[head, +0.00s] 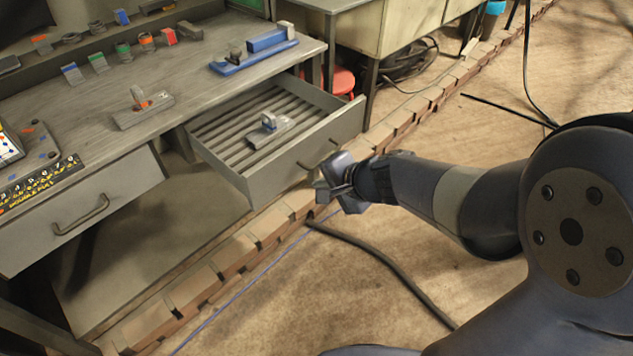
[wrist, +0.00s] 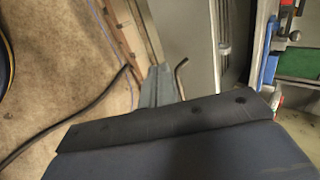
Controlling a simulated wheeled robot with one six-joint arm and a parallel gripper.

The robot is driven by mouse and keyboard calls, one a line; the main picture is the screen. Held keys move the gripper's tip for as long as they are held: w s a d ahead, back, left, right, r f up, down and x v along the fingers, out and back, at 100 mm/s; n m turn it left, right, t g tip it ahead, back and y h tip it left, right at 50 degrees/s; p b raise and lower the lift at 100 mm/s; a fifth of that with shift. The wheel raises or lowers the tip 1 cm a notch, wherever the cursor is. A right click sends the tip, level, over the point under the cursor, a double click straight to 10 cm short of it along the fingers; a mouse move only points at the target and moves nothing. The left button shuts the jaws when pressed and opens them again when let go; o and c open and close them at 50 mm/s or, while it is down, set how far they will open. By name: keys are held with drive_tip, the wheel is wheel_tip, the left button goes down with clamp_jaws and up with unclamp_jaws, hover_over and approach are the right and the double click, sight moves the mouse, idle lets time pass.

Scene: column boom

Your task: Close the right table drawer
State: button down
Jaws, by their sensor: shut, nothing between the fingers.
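The right table drawer (head: 262,180) is pulled well out of the grey workbench, and its slatted inside shows. A small grey and blue object (head: 268,125) lies in it. A bar handle (head: 322,160) is on the drawer's front panel, and it also shows in the wrist view (wrist: 180,76). My gripper (head: 322,193) is shut and empty, just outside the front panel, close to the handle. In the wrist view its fingers (wrist: 157,88) are beside the handle. I cannot tell whether they touch it or the panel.
On the bench top (head: 205,85) are a blue tool (head: 253,50), a grey block tool (head: 142,108) and several small items. A row of bricks (head: 225,250) edges the floor below. A black cable (head: 380,265) lies on the open floor.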

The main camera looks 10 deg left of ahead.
sight(281, 180)
drive_tip(key=shift+w+a+r+b+x, duration=0.15)
drive_tip(key=shift+a+r+x, duration=0.15)
drive_tip(key=shift+x, duration=1.7)
drive_tip(key=shift+w+a+r+b+x, duration=0.1)
drive_tip(key=shift+w+a+r+x, duration=0.2)
drive_tip(key=shift+x, duration=1.7)
drive_tip(key=shift+w+a+r+b+x, duration=0.15)
drive_tip(key=shift+r+x, duration=0.25)
drive_tip(key=shift+x, duration=1.6)
drive_tip(key=shift+s, duration=0.1)
drive_tip(key=shift+a, duration=0.1)
